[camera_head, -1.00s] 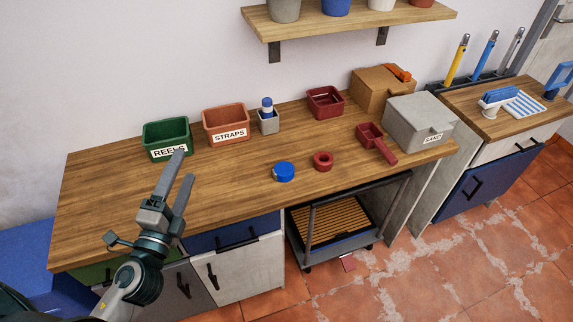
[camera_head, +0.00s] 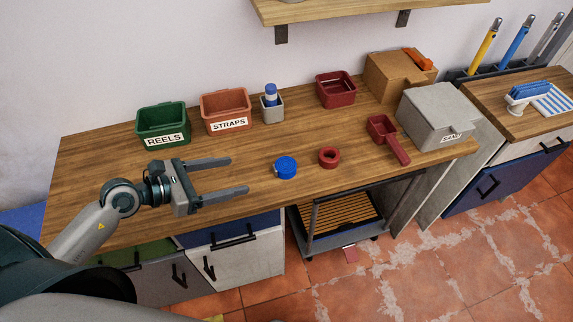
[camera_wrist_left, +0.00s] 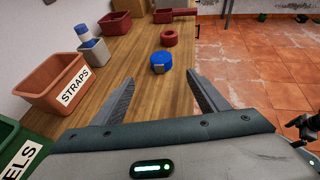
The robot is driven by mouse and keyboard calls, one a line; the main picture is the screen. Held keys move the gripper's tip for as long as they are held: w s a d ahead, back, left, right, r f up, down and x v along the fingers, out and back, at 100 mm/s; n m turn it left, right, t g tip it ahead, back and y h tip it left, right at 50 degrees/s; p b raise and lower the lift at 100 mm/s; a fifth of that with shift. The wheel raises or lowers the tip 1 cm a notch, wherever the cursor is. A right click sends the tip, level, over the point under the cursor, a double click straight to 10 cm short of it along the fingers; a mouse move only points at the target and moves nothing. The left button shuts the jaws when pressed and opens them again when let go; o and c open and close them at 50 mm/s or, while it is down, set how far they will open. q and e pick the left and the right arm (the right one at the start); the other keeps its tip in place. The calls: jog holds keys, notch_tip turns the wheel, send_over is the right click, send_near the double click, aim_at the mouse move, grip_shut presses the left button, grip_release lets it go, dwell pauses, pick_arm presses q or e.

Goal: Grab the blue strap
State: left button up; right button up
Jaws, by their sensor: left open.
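The blue strap (camera_head: 285,167) is a small round roll lying on the wooden workbench (camera_head: 110,200), near its front edge. It also shows in the left wrist view (camera_wrist_left: 161,62), ahead of the fingers and between their lines. My left gripper (camera_head: 240,175) is open and empty, its two fingers pointing right toward the blue strap, a short gap short of it. In the left wrist view the open fingers (camera_wrist_left: 158,88) show on either side with bare wood between them.
A red roll (camera_head: 329,157) lies right of the blue strap. Behind stand the green REELS bin (camera_head: 163,125), the orange STRAPS bin (camera_head: 225,112) and a grey cup (camera_head: 272,110) holding a blue-and-white bottle. A red scoop (camera_head: 390,140) and grey SAND box (camera_head: 436,118) are farther right.

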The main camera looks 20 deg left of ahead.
pick_arm(q)
jog(key=shift+w+d+f+p, duration=0.1)
jog(key=shift+w+d+p, duration=0.25)
jog(key=shift+w, duration=0.1)
jog(key=p, duration=0.3)
send_near(284, 165)
jog(key=x, duration=0.4)
jog(key=shift+w+d+f, duration=0.15)
jog(key=shift+w+f, duration=0.05)
jog(key=shift+w, duration=0.05)
jog(key=shift+w+d+f, duration=0.2)
jog(key=shift+w, duration=0.05)
jog(key=shift+w+d+f+p, duration=0.1)
jog(key=shift+w+d+p, duration=0.35)
jog(key=shift+p, duration=0.15)
jog(key=p+x, duration=0.1)
jog(key=x, duration=0.2)
jog(key=shift+w+d+f, duration=0.3)
jog(key=shift+d+f, duration=0.05)
